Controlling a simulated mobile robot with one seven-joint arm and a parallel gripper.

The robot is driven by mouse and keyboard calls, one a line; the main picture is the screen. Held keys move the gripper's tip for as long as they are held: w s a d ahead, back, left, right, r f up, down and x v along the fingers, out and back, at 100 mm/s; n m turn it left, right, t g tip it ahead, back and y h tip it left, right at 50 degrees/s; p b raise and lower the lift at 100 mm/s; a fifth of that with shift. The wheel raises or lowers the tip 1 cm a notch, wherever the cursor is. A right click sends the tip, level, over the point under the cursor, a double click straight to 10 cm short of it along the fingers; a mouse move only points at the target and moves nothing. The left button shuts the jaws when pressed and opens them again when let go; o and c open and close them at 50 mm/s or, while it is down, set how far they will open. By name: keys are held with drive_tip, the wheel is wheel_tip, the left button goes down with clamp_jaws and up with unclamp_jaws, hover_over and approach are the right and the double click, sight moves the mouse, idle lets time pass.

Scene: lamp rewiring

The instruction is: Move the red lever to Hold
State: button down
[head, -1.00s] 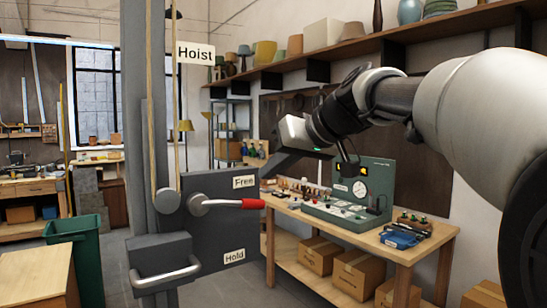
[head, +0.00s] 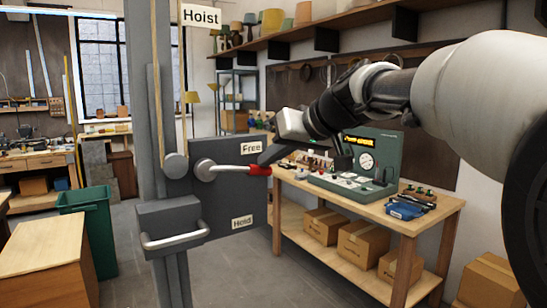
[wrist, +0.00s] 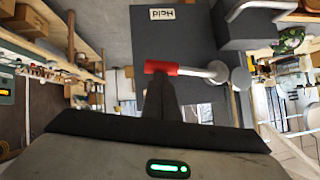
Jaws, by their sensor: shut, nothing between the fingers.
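The red lever has a grey metal arm with a red grip (head: 258,170). It sticks out about level to the right from its round pivot on the grey hoist plate (head: 215,218). The Free label (head: 251,148) is just above the grip and the Hold label (head: 242,222) is well below it. My gripper (head: 266,157) is shut and empty, its tips just above the outer end of the grip. In the wrist view, the shut fingers (wrist: 160,88) reach up to the red grip (wrist: 160,68), and the Hold label (wrist: 162,14) lies beyond it. I cannot tell whether they touch it.
A grey box with a metal handle (head: 175,238) juts out below left of the plate. A workbench (head: 415,215) with a green test panel (head: 372,150) stands behind at right. The space below the lever, in front of the plate, looks clear.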

drive_tip(key=s+a+f+m+g+y+b, duration=0.1)
drive_tip(key=s+a+f+m+y+b, duration=0.1)
drive_tip(key=f+b, duration=0.5)
drive_tip(key=s+a+f+m+g+y+b, duration=0.1)
drive_tip(key=s+a+f+m+y+b, duration=0.1)
drive_tip(key=a+f+m+y+b, duration=0.2)
drive_tip(key=shift+f+m+y+b, duration=0.7)
drive_tip(key=shift+f+b, duration=0.75)
drive_tip(key=shift+b, duration=2.7)
